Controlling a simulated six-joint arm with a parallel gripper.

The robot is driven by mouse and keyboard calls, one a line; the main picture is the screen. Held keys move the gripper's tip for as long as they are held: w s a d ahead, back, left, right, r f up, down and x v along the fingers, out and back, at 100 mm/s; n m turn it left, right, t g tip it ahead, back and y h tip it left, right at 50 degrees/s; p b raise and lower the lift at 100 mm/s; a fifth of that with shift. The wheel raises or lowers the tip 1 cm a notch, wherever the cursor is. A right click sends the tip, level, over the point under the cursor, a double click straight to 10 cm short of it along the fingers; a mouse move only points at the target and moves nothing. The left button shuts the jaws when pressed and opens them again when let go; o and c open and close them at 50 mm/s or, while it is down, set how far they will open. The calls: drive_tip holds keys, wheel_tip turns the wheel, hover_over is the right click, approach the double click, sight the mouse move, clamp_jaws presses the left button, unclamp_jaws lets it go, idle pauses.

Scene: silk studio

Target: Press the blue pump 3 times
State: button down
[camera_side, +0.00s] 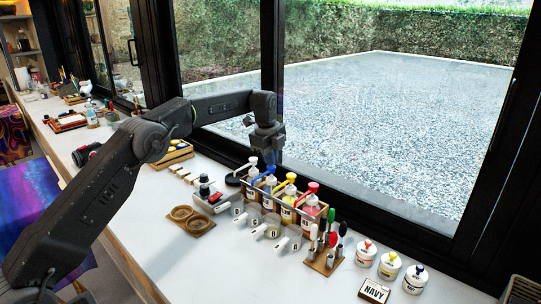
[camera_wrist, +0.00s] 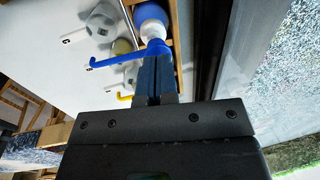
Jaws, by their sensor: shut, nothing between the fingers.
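The blue pump (camera_side: 269,172) stands in a wooden rack between a white pump (camera_side: 253,163) and a yellow pump (camera_side: 290,179). A red pump (camera_side: 312,189) is at the rack's near end. My gripper (camera_side: 270,158) is shut and empty, pointing down just above the blue pump's head. In the wrist view the blue pump's spout (camera_wrist: 118,59) reaches left, and my shut fingertips (camera_wrist: 156,58) overlap its head. I cannot tell whether they touch it. The yellow spout (camera_wrist: 125,97) shows beside my fingers, which hide part of the rack.
Small labelled jars (camera_side: 256,231) stand in front of the rack. A round-cup tray (camera_side: 190,218) lies left. The dark window frame runs close behind the rack.

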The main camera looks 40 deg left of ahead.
drive_tip(key=shift+f, duration=0.95)
drive_tip(key=shift+r, duration=0.95)
drive_tip(key=shift+f, duration=1.05)
idle(0.7)
drive_tip(key=shift+r, duration=1.05)
drive_tip(key=shift+f, duration=0.1)
drive_tip(key=shift+f, duration=0.15)
